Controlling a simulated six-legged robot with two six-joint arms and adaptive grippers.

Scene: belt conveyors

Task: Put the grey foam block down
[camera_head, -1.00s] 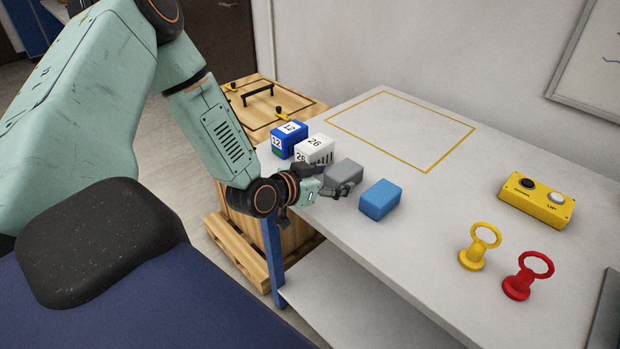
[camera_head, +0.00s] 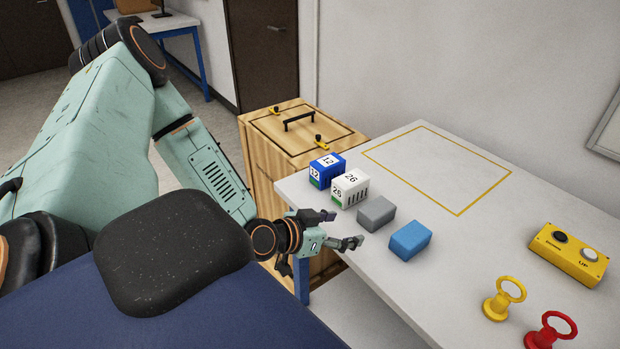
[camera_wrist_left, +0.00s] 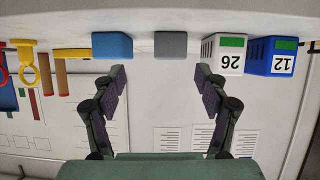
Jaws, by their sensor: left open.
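The grey foam block (camera_head: 376,213) sits on the white table (camera_head: 480,238), between a white box marked 26 (camera_head: 349,189) and a blue block (camera_head: 410,240). My left gripper (camera_head: 335,229) is open and empty beside the table's near edge, apart from the grey block. In the left wrist view the grey block (camera_wrist_left: 170,45) shows ahead, between the lines of the two spread fingers (camera_wrist_left: 165,90), with nothing between the fingertips. My right gripper is not in view.
A blue box marked 12 (camera_head: 327,171) stands beyond the white box. A yellow button box (camera_head: 568,254), a yellow ring handle (camera_head: 504,299) and a red ring handle (camera_head: 551,331) are on the right. The yellow-outlined area (camera_head: 440,165) is empty. A wooden crate (camera_head: 300,127) stands behind.

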